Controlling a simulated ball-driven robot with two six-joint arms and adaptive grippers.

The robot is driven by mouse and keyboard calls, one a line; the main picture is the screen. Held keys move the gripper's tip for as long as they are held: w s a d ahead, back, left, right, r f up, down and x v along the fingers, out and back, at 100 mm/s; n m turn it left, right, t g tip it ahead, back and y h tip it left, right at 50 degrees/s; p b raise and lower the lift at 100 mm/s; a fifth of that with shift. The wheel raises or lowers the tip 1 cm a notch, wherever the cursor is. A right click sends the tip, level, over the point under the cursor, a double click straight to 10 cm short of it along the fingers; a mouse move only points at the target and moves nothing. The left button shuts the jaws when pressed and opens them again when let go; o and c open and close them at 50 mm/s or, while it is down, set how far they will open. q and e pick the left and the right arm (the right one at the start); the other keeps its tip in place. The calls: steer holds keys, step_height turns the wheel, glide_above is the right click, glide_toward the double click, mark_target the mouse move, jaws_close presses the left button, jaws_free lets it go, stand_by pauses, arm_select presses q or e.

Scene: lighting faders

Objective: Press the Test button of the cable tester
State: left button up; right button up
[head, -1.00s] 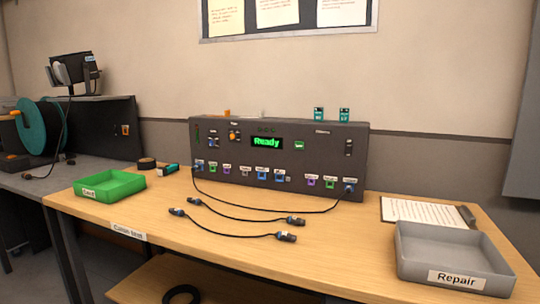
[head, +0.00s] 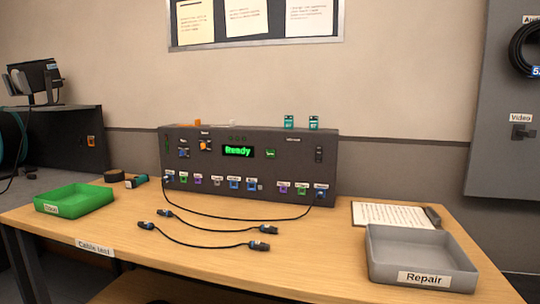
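The cable tester (head: 222,166) is a dark grey box at the back of the wooden table, against the wall. A row of coloured sockets runs along the lower front. A black cable (head: 230,218) is plugged in at both ends, at the far left and far right sockets, and sags onto the table. Neither of my grippers is in view.
Two loose cables (head: 200,245) lie on the table in front of the tester. A green tray (head: 75,200) stands at the left and a grey "Repair" tray (head: 420,257) at the right. A paper pad (head: 392,215) lies behind the grey tray. The table's front middle is clear.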

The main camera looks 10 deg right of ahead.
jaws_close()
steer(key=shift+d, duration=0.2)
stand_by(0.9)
